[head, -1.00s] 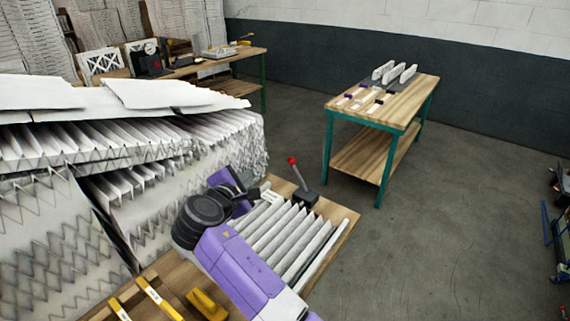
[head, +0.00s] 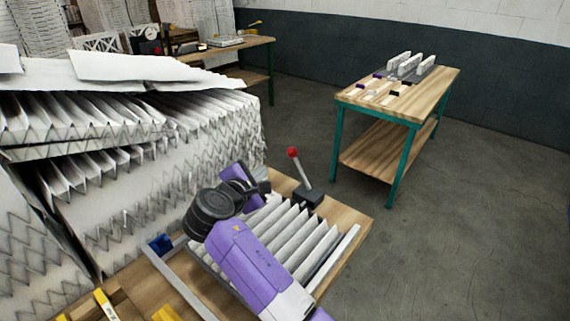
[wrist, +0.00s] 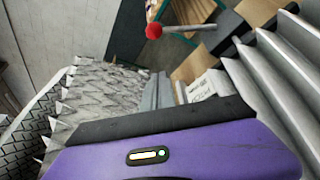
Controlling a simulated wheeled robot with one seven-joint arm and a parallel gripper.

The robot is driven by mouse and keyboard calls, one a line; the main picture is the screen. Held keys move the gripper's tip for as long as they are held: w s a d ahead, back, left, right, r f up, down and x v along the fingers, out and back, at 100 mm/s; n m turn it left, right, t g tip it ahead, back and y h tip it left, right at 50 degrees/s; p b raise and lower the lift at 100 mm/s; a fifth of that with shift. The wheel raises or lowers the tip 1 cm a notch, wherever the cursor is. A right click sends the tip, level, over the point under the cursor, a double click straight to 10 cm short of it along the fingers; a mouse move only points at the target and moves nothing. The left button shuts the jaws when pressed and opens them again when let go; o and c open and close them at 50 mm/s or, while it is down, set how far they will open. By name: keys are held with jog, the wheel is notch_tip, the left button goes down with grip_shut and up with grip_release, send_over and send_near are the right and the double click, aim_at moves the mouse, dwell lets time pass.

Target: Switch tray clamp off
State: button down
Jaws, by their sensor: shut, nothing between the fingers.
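The clamp lever, with a red knob (head: 292,152) on a metal rod, leans up and left from its dark base (head: 309,197) at the far corner of the filter tray. In the wrist view the red knob (wrist: 153,31) is at the top, its rod running right to the dark base (wrist: 228,32). My gripper (head: 264,187) is just left of the lever in the head view, apart from the knob. It is shut and empty; its grey fingers (wrist: 156,91) show in the wrist view below the knob. The pleated filter (head: 295,240) is partly hidden by my purple arm.
A large pile of pleated filters (head: 120,120) stands close on the left. A wooden bench with green legs (head: 425,90) stands back right, holding upright filters. Another bench (head: 255,44) is at the back. The floor on the right is clear.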

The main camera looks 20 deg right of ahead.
aim_at(301, 169)
jog(key=shift+w+d+f, duration=0.1)
jog(key=shift+w+f, duration=0.1)
jog(key=shift+f, duration=0.1)
jog(key=b+x, duration=1)
jog(key=b, duration=0.1)
jog(key=shift+d+f, duration=0.1)
jog(key=shift+f, duration=0.1)
jog(key=s+d+r+p, duration=0.2)
jog(key=r+p, duration=0.1)
jog(key=shift+s, duration=0.1)
dwell(0.5)
